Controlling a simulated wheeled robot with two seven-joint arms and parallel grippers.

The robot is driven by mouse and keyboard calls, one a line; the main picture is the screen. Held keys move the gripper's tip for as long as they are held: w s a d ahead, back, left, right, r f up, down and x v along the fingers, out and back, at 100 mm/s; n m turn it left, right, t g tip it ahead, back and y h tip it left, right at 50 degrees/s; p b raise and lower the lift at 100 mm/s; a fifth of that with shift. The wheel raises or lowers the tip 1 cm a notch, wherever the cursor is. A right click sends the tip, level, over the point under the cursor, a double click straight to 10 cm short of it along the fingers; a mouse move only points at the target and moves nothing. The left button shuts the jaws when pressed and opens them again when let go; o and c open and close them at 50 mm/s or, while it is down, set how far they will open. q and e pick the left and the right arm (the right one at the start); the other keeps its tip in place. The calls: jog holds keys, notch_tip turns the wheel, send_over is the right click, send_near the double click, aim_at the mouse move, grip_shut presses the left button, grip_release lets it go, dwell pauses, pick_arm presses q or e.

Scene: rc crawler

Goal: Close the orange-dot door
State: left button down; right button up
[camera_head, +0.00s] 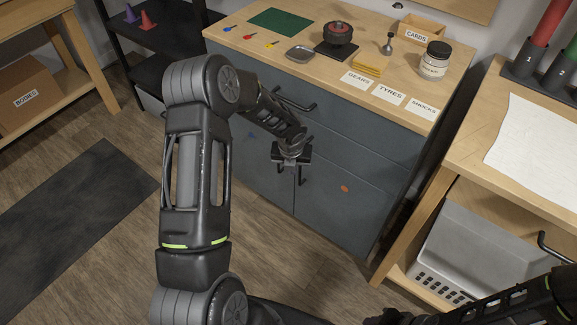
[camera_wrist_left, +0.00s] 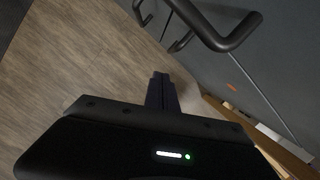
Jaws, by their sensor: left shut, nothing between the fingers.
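The orange-dot door (camera_head: 330,205) is the right-hand lower door of the grey cabinet in the head view. Its orange dot (camera_head: 345,188) also shows in the left wrist view (camera_wrist_left: 232,87). The door looks about flush with the cabinet front; a small gap cannot be ruled out. My left gripper (camera_head: 290,160) is shut and empty, in front of the cabinet near the door handle (camera_head: 301,175). In the left wrist view its fingers (camera_wrist_left: 161,80) point past dark bar handles (camera_wrist_left: 215,32); contact is not clear. My right arm shows at the lower right, its fingertips not discernible.
A workbench with a grey perforated bin (camera_head: 470,250) stands close on the right. The floor before the cabinet is clear.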

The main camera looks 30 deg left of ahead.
pick_arm(q)
jog(key=a+p+v, duration=0.1)
jog(key=v, duration=0.9)
jog(key=shift+a, duration=0.15)
jog(key=s+d+f+n+t+h+p, duration=0.1)
jog(key=s+d+f+n+h, duration=0.15)
jog(key=d+n, duration=0.7)
jog(key=s+d+f+n+t+h+p, duration=0.1)
jog(key=d+f+n+h, duration=0.15)
jog(key=d+n, duration=0.75)
jog(key=s+d+f+n+g+p, duration=0.2)
jog(key=s+d+n, duration=0.2)
jog(key=s, duration=0.6)
jog(key=s+d+f+n+g+p, duration=0.2)
jog(key=s+d+n+p, duration=0.1)
jog(key=s+n, duration=0.6)
jog(key=shift+s+d, duration=0.65)
jog(key=shift+s, duration=0.55)
jog(key=c, duration=2.1)
grip_release()
jog(key=shift+f, duration=0.15)
